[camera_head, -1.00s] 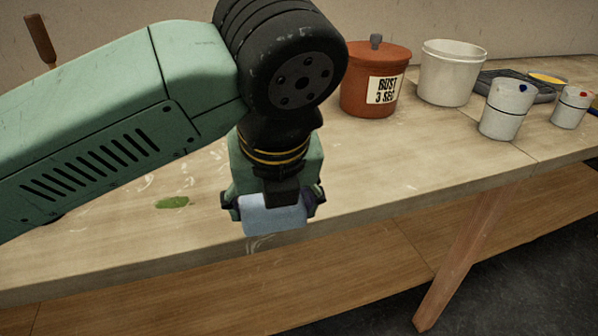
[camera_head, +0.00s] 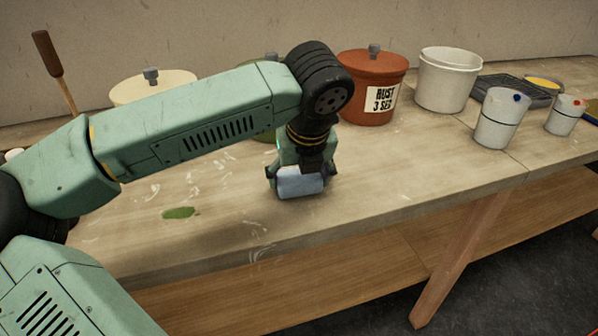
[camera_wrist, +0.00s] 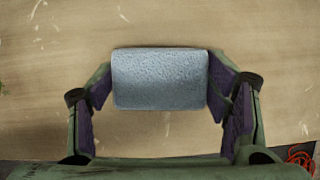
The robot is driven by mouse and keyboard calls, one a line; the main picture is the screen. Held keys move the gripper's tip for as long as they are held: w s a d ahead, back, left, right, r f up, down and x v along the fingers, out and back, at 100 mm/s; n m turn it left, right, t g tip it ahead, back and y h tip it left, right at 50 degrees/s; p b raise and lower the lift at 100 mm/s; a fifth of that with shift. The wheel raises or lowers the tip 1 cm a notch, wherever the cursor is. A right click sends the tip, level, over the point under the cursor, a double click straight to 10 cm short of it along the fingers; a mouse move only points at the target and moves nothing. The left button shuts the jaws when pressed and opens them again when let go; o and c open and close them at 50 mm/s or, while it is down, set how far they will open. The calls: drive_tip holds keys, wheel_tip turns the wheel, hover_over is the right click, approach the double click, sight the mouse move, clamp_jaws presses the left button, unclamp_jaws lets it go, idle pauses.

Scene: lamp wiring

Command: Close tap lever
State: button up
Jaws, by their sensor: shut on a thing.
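My gripper (camera_head: 300,180) is shut on a pale blue, rough-textured block (camera_wrist: 160,78), like a sponge. In the wrist view the block spans the gap between the two purple-padded fingers, over the bare wooden table. In the head view the block (camera_head: 299,184) is low over the bench, in front of the rust-red pot; whether it touches the bench is unclear. I cannot make out any tap or tap lever in either view.
A rust-red lidded pot (camera_head: 368,92) labelled "RUST 3 SEC", a white bucket (camera_head: 445,82) and two white cups (camera_head: 500,120) stand at the right on the bench (camera_head: 400,170). A cream lidded pot (camera_head: 150,88) is behind my arm. A green smear (camera_head: 179,212) marks the bench.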

drive_tip(key=shift+f, duration=0.4)
drive_tip(key=o, duration=1)
drive_tip(key=shift+r+p, duration=0.25)
drive_tip(key=shift+p, duration=0.25)
